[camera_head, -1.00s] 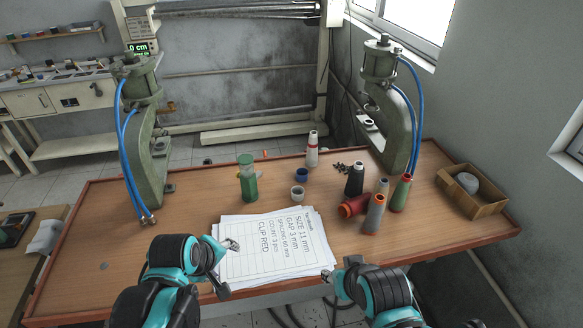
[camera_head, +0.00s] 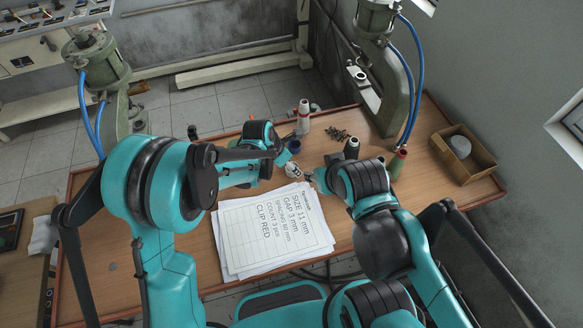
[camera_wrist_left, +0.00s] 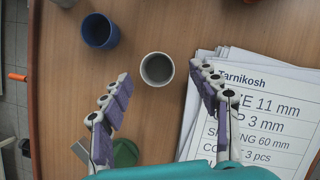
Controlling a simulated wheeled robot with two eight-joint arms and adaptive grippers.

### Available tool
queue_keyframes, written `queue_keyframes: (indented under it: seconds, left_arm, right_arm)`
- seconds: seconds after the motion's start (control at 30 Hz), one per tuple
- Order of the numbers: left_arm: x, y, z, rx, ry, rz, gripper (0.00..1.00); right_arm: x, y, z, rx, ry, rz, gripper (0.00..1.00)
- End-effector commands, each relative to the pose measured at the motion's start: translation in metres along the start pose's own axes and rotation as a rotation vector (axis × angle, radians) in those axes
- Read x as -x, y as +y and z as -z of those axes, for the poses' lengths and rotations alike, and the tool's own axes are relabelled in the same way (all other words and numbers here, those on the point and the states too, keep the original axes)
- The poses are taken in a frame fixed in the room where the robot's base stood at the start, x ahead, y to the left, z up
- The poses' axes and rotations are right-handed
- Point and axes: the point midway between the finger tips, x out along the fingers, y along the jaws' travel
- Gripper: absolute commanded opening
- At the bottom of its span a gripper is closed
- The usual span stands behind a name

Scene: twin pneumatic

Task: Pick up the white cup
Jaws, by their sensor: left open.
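The white cup (camera_head: 293,170) stands upright on the wooden table, just beyond the stack of papers. In the left wrist view it (camera_wrist_left: 157,69) appears at the middle top, between the two fingertips and apart from both. My left gripper (camera_head: 285,159) is open, its purple-padded fingers (camera_wrist_left: 160,75) spread to either side of the cup. I cannot tell how high its tips are above the table. My right gripper (camera_head: 312,174) is to the right of the cup in the head view; its fingers are too small and covered to read.
A blue cup (camera_wrist_left: 100,30) stands close to the white one. A stack of printed papers (camera_head: 270,235) lies in front. A green object (camera_wrist_left: 125,153) shows below the left fingers.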

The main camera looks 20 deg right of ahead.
Motion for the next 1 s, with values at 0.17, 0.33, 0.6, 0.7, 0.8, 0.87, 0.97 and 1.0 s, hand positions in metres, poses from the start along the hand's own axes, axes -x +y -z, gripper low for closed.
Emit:
queue_keyframes:
  seconds: [0.17,0.33,0.6,0.7,0.8,0.87,0.97,1.0]
  left_arm:
    - [-0.03,0.003,0.001,-0.002,0.0,-0.001,0.61]
    - [-0.042,0.003,0.001,-0.002,-0.001,-0.001,0.61]
    - [-0.042,0.003,0.001,-0.002,-0.001,-0.001,0.46]
    - [-0.042,0.003,0.001,-0.002,-0.001,-0.001,0.19]
    - [-0.042,0.003,0.001,-0.002,-0.001,-0.001,0.16]
    - [-0.042,0.003,0.001,-0.002,0.0,-0.001,0.16]
    - [-0.042,0.003,0.001,-0.002,0.0,-0.001,0.16]
    - [-0.042,0.003,0.001,-0.002,0.0,-0.001,0.16]
  right_arm:
    - [-0.005,0.0,-0.003,0.0,0.0,0.0,0.4]
    - [-0.006,0.0,-0.004,0.0,0.0,0.0,0.4]
    - [-0.005,0.0,-0.004,0.0,0.0,0.0,0.4]
    - [-0.005,0.0,-0.004,0.0,0.0,0.0,0.4]
    - [-0.005,0.0,-0.004,0.0,0.0,0.0,0.4]
    - [-0.005,0.0,-0.004,0.0,0.0,0.0,0.4]
    - [-0.005,0.0,-0.004,0.0,0.0,0.0,0.4]
    - [-0.005,0.0,-0.004,0.0,0.0,0.0,0.4]
